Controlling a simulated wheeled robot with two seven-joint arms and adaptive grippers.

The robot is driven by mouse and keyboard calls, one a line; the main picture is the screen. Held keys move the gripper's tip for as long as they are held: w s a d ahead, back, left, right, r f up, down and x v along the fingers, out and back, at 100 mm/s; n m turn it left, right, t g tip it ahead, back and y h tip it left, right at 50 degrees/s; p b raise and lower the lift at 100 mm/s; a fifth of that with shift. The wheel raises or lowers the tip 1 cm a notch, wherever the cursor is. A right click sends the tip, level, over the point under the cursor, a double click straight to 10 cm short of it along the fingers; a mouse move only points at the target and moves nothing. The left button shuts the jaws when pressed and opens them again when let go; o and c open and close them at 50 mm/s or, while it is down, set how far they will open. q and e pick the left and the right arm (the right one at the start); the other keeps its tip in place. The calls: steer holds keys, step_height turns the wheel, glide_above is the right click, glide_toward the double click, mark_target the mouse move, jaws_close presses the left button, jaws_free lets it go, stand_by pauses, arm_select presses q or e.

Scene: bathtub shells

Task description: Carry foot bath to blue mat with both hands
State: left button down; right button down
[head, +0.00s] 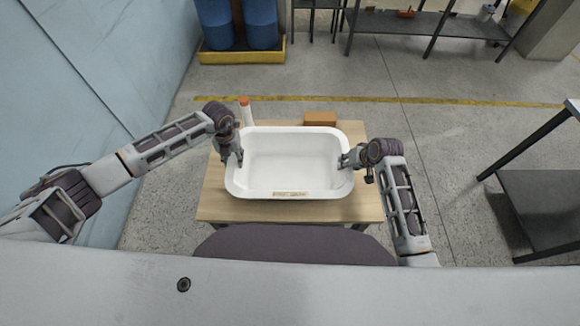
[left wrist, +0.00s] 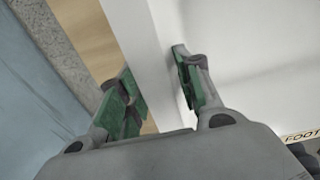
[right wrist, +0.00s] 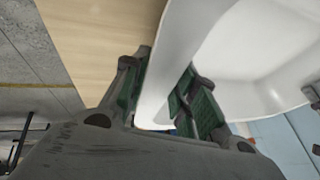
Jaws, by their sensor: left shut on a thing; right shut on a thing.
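The foot bath (head: 290,158) is a white rectangular tub with a label on its near wall. It is level over a wooden table (head: 215,205); I cannot tell whether it touches the top. My left gripper (head: 234,155) is shut on its left rim, and the left wrist view shows the fingers on either side of the white wall (left wrist: 148,50). My right gripper (head: 352,160) is shut on its right rim, with the wall (right wrist: 165,75) between the fingers in the right wrist view. I see no blue mat in any view.
A white bottle with an orange cap (head: 245,112) and a brown block (head: 320,118) are at the table's far edge. Blue barrels (head: 238,22) stand on a yellow pallet behind. A dark shelf (head: 540,190) is on the right. Floor between is clear.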

arm_select(q)
steer(key=shift+d+r, duration=0.2)
steer(key=shift+d, duration=0.05)
arm_select(e)
steer(key=shift+a+r, duration=0.15)
steer(key=shift+r, duration=0.1)
